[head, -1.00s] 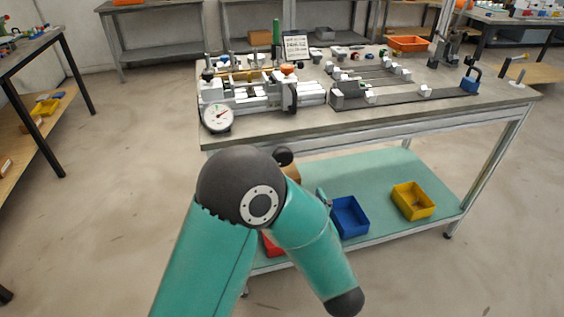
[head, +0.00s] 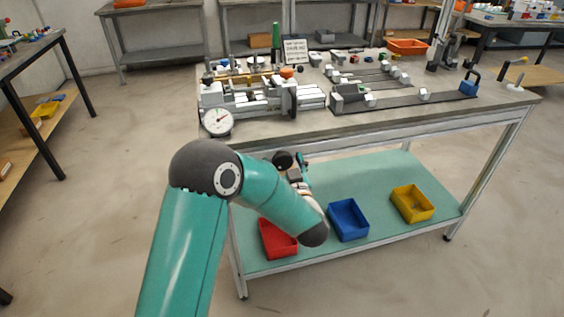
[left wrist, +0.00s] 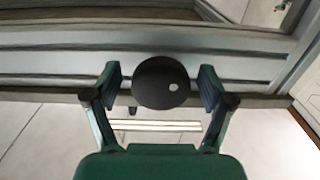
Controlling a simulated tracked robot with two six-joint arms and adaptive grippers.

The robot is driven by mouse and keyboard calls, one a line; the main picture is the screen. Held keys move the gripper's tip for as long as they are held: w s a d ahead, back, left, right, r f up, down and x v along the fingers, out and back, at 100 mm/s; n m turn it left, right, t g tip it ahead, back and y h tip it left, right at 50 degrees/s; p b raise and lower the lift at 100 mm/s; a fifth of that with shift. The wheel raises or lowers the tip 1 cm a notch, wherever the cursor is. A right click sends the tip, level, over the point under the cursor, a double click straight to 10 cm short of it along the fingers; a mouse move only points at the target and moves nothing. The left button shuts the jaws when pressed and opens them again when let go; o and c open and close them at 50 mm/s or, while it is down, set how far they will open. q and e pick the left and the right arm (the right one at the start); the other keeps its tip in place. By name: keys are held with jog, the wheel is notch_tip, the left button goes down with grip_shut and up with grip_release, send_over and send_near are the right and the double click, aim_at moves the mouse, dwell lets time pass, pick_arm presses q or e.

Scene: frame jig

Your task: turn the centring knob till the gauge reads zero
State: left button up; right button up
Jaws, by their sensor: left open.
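The gauge (head: 217,122) is a round white dial at the near left corner of the bench. A red needle shows, but the reading is too small to tell. The dark round centring knob, with one pale dot, is in the left wrist view (left wrist: 160,82), in front of grey rails. A dark round shape at the bench's front edge in the head view (head: 283,160) appears to be this knob. My left gripper (left wrist: 160,86) is open, one finger on each side of the knob, with gaps at both sides. In the head view my forearm partly hides this gripper (head: 298,172).
The jig (head: 262,98) stands on the bench top (head: 300,128) behind the gauge. The lower shelf (head: 370,205) holds a red bin (head: 277,240), a blue bin (head: 348,220) and a yellow bin (head: 412,203). The floor right of the bench is clear.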

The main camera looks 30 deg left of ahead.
pick_arm(q)
jog(key=c, duration=1)
jog(key=shift+a, duration=0.15)
jog(key=shift+c, duration=0.8)
jog(key=shift+f+n+b, duration=0.15)
jog(key=shift+n+b, duration=0.45)
jog(key=shift+b, duration=0.3)
jog(key=n+b, duration=0.4)
jog(key=b, duration=0.1)
jog(key=n+b, duration=0.4)
jog(key=b, duration=0.1)
jog(key=shift+d+f+b, duration=0.1)
jog(key=shift+d+b, duration=0.1)
jog(key=shift+b, duration=0.1)
jog(key=shift+r+n+b, duration=0.2)
jog(key=shift+n+b, duration=1.15)
jog(key=shift+n, duration=0.05)
